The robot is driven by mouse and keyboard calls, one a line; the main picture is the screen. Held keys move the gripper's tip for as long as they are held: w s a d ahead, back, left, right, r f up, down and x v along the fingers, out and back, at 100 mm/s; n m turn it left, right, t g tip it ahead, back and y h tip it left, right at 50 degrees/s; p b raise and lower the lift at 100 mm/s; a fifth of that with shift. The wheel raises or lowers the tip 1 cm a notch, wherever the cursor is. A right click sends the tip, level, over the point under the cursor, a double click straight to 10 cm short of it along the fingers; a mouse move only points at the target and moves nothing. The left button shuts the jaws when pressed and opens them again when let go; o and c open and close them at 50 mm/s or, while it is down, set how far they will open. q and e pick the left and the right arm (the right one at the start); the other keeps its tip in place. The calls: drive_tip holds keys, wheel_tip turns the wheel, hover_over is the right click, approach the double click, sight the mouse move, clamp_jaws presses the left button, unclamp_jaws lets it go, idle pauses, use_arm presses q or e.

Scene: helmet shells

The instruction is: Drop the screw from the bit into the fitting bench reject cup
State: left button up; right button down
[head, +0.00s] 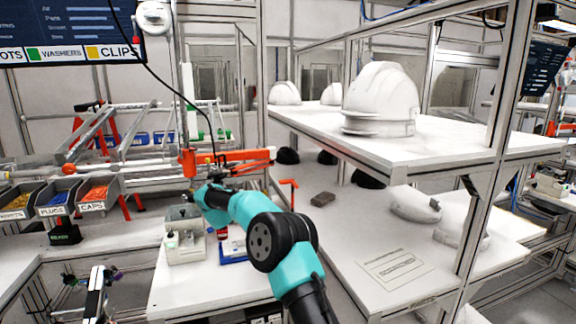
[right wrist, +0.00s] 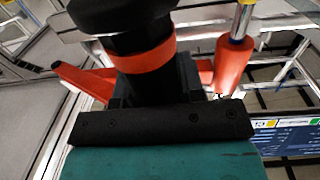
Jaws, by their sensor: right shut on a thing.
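My right gripper (right wrist: 150,88) is shut on a dark cylindrical tool body with an orange band (right wrist: 148,56), which I take to be the driver. In the head view my right gripper (head: 206,186) is at the end of the teal arm, beside an orange bar and above the bench near a grey fixture (head: 185,240). The bit and the screw are not visible in either view. A small red cup-like thing (head: 222,233) stands by a blue tray (head: 234,254), below my right wrist; I cannot tell whether it is the reject cup.
An orange bar (head: 245,156) and a hanging black cable are close to my right gripper. Part bins (head: 95,192) stand at the left. White helmet shells (head: 380,98) sit on the shelf at the right, whose frame post stands beside my arm.

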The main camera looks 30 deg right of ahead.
sight(217, 180)
drive_tip(key=shift+a+f, duration=0.15)
drive_tip(key=shift+f, duration=0.25)
drive_tip(key=shift+r, duration=3.1)
